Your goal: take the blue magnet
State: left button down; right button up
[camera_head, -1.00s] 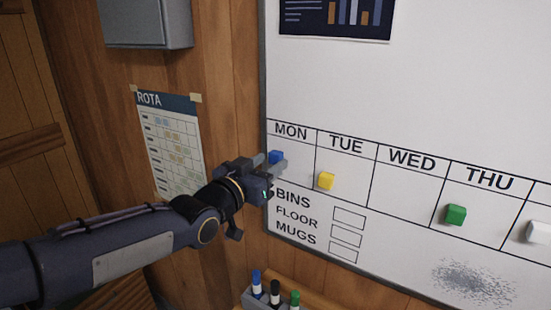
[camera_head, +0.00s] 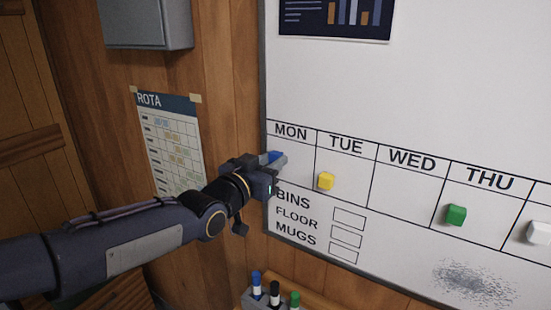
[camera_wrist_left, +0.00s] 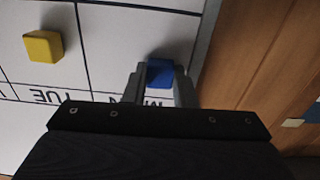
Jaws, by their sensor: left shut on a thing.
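The blue magnet (camera_head: 274,156) is on the whiteboard (camera_head: 400,85) in the MON box, by the board's left edge. My left gripper (camera_head: 276,161) is shut on it, with a finger on either side. In the left wrist view the blue magnet (camera_wrist_left: 160,72) shows between the two fingertips (camera_wrist_left: 160,84). The fingers hide part of the magnet in the head view. I cannot tell whether it still touches the board. My right gripper is not in view.
A yellow magnet (camera_head: 326,181) is in the TUE box, close on the right. A green magnet (camera_head: 456,215) and a white magnet (camera_head: 539,232) are farther right. Several marker pens (camera_head: 275,293) stand below the board. A rota sheet (camera_head: 170,145) hangs on the wooden wall.

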aim_at(273, 160)
pick_arm(q)
jog(key=shift+s+a, duration=0.1)
jog(key=shift+s, duration=0.05)
jog(key=shift+b+v, duration=1.05)
jog(key=shift+v, duration=1)
jog(key=s+a+r+p, duration=0.1)
jog(key=s, duration=0.1)
jog(key=s+a+r+p, duration=0.2)
dwell(0.4)
